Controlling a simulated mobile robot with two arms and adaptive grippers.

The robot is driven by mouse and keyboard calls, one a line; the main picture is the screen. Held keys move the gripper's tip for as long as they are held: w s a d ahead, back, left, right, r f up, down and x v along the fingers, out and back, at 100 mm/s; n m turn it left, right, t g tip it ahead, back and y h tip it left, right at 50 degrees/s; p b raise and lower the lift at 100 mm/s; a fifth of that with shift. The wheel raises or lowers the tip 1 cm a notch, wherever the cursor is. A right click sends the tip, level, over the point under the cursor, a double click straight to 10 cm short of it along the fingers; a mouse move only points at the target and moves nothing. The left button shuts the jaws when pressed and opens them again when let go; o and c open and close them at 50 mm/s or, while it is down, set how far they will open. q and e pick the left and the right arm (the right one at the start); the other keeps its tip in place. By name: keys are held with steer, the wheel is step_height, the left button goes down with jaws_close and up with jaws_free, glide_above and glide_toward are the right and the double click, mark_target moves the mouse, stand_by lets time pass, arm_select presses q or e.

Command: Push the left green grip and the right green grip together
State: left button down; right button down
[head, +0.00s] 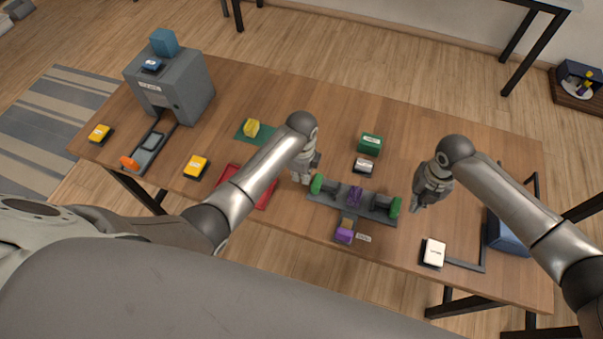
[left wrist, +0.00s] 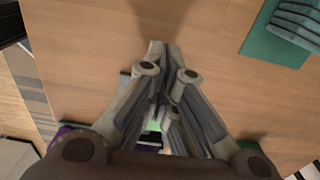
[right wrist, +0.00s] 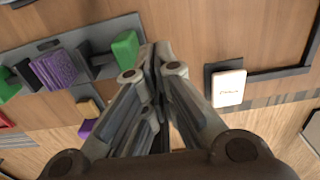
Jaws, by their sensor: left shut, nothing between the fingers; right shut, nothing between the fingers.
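The left green grip (head: 316,184) stands at the left end of a grey braiding base (head: 340,207). The right green grip (head: 395,207) stands at its right end and also shows in the right wrist view (right wrist: 125,48). A purple piece (head: 354,196) sits between them. My left gripper (head: 304,180) is shut and empty, just left of the left grip; whether they touch is unclear. My right gripper (head: 417,206) is shut and empty, a little right of the right grip, with a small gap. In the left wrist view the fingers hide most of the base.
A green block (head: 370,144) and a small white-topped box (head: 363,166) lie behind the base. A purple block (head: 344,236) lies in front. A white-topped button (head: 433,252) is at the front right. A red tray (head: 262,199) lies left. A grey machine (head: 180,90) stands at far left.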

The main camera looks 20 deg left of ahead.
mark_target(315, 179)
arm_select(q)
steer(key=shift+d, duration=0.1)
steer(key=shift+d, duration=2)
arm_select(e)
steer(key=shift+f, duration=2.75)
